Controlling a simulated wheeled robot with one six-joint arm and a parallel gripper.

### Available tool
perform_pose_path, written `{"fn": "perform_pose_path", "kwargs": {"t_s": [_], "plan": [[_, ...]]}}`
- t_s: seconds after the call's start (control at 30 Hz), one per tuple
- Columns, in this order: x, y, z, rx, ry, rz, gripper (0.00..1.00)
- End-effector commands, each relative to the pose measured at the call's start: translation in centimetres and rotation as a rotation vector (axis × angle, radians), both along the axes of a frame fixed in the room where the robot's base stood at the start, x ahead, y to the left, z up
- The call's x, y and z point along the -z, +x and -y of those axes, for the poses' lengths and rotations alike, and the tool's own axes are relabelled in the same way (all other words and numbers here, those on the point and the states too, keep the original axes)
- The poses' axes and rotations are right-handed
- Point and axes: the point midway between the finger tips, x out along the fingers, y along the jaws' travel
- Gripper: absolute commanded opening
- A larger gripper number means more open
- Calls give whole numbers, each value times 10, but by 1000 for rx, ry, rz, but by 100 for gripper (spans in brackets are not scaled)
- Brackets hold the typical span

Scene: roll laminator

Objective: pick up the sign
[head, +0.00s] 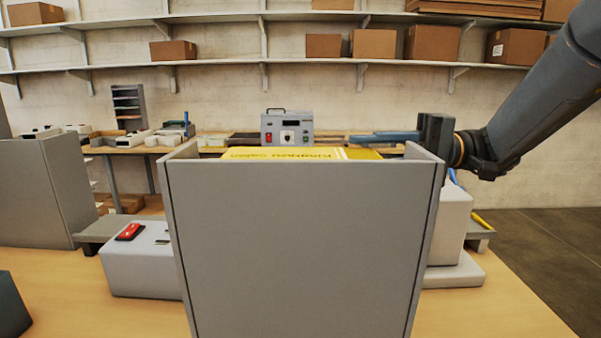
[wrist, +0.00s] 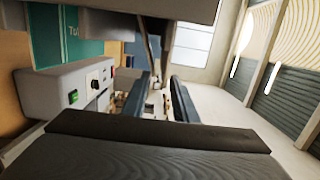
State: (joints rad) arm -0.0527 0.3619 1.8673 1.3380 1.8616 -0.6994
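I cannot make out the sign in the wrist view.
The tall grey panel (head: 300,240) with side walls blocks the middle. A light block with a red item (head: 130,232) is at left. Shelves with cartons (head: 374,43) line the back wall.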

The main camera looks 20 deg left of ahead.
Motion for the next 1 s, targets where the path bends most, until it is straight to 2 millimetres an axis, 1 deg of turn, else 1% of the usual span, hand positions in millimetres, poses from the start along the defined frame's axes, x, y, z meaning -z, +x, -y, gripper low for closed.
{"fn": "perform_pose_path", "kwargs": {"t_s": [0.07, 0.2, 0.3, 0.47, 0.67, 0.8, 0.9, 1.0], "plan": [[0, -5, -2, -12, 1, -4, 26], [-1, -12, -14, -17, -1, -5, 26], [-1, -16, -22, -16, -2, -7, 26], [-3, -19, -30, -15, -3, -6, 26], [-9, -27, -50, -16, -3, -7, 26], [-8, -35, -67, -16, -3, -7, 26], [-7, -36, -71, -14, -3, -6, 26], [-6, -36, -71, -13, -3, -6, 26]]}}
